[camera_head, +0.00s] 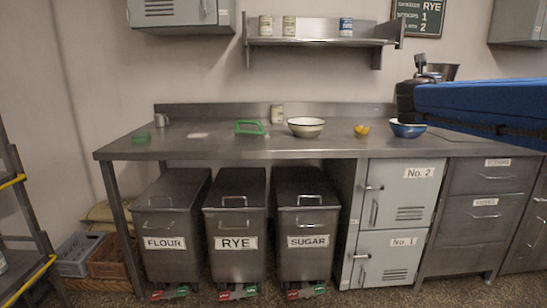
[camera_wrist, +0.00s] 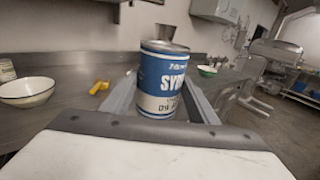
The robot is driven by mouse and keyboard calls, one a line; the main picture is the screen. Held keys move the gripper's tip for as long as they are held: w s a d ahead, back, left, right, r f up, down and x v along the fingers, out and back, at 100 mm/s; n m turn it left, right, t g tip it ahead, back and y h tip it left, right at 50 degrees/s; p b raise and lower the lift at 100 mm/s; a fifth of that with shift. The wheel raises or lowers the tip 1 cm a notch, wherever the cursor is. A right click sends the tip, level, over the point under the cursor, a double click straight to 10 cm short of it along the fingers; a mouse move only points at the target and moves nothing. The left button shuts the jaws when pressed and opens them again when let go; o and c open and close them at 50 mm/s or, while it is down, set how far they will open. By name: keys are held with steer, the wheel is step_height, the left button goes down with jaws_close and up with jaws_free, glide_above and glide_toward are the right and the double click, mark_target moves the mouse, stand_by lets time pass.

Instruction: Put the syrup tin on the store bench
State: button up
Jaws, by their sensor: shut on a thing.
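The syrup tin (camera_wrist: 163,82) has a blue and white label reading SY and a bare metal lid. In the wrist view it stands upright between the two fingers of my gripper (camera_wrist: 163,100), which is shut on it. My dark wrist (camera_head: 405,98) shows at the right in the head view, above the steel bench. The held tin cannot be made out there. The long steel bench (camera_head: 220,149) runs along the wall; no label on it tells whether it is the store bench.
On the bench are a mug (camera_head: 161,120), green frame (camera_head: 250,128), small tin (camera_head: 277,114), white bowl (camera_head: 306,127), yellow item (camera_head: 361,130) and blue bowl (camera_head: 408,130). A wall shelf (camera_head: 320,42) holds tins, one blue (camera_head: 346,27). Bins and lockers fill below.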

steer(key=w+a+f+n+y, duration=0.1)
steer(key=w+a+f, duration=0.3)
steer(key=f, duration=1.7)
steer(key=w+a+f+n+t+y, duration=0.1)
steer(key=w+a+f, duration=0.3)
steer(key=f, duration=1.7)
steer(key=w+a+f+n+t+y, duration=0.1)
steer(key=w+a+f, duration=0.3)
steer(key=f, duration=1.6)
steer(key=shift+a+f+y, duration=0.4)
steer(key=shift+a+y, duration=0.5)
steer(key=shift+a, duration=0.25)
